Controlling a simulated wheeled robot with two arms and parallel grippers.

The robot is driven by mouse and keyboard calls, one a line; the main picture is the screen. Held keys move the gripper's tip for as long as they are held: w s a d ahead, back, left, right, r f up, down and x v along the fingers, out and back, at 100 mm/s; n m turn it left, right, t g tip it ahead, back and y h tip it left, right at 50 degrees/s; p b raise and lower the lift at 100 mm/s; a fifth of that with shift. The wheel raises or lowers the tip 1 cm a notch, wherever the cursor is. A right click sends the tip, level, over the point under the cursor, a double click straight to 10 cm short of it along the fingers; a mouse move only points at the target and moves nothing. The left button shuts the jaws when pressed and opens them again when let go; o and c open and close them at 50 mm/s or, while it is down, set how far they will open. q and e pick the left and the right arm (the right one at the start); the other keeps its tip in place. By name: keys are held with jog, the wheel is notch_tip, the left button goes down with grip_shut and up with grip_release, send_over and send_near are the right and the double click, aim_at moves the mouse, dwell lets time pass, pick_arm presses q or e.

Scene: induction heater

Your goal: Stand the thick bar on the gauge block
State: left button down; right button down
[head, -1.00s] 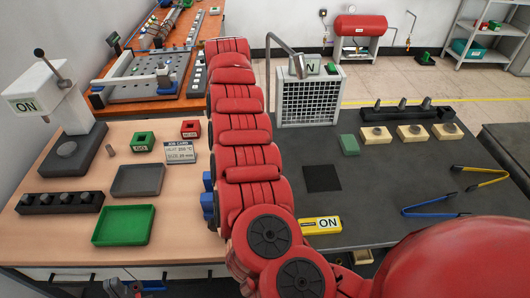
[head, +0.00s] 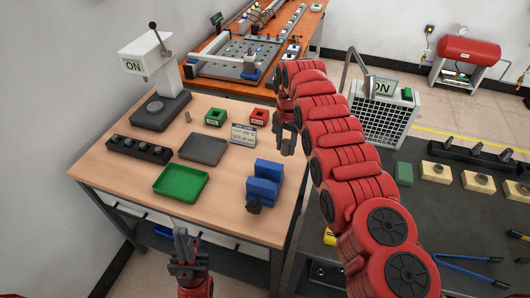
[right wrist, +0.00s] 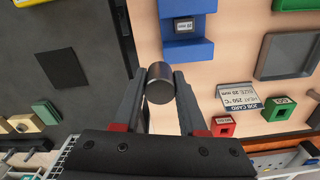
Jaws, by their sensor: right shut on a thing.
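The thick bar (right wrist: 160,84) is a short dark metal cylinder, seen end-on in the right wrist view. My right gripper (right wrist: 161,78) is shut on it, with a finger on each side. In the head view my right gripper (head: 287,140) hangs over the right part of the wooden table, and the bar is hard to make out there. The blue block (head: 264,184), which looks like the gauge block, stands on the table below and left of that gripper. It also shows in the right wrist view (right wrist: 188,50) with a small label, apart from the bar. My left gripper (head: 184,246) is low at the table's front edge, its opening unclear.
A green tray (head: 181,184), a grey tray (head: 203,149) and a black rack (head: 140,149) occupy the table's left. A job card (head: 243,134), green and red small boxes and a press (head: 158,90) stand behind. The dark heater bench (head: 436,215) is at right.

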jog(key=shift+s+a+f, duration=0.15)
jog(key=shift+s+a, duration=0.05)
jog(key=shift+a, duration=0.4)
jog(key=a, duration=0.1)
jog(key=a+f+m+p, duration=0.1)
jog(key=s+a+m+p, duration=0.1)
jog(key=a, duration=0.1)
jog(key=shift+a+f, duration=0.1)
jog(key=shift+f, duration=0.3)
jog(key=shift+a, duration=0.1)
jog(key=shift+m, duration=0.4)
jog(key=f+b, duration=0.2)
jog(key=f, duration=0.1)
jog(key=f+b, duration=0.3)
jog(key=a+f+b, duration=0.1)
jog(key=f+b, duration=0.2)
jog(key=f, duration=0.1)
jog(key=shift+s+f, duration=0.1)
jog(key=shift+s, duration=0.1)
dwell(0.4)
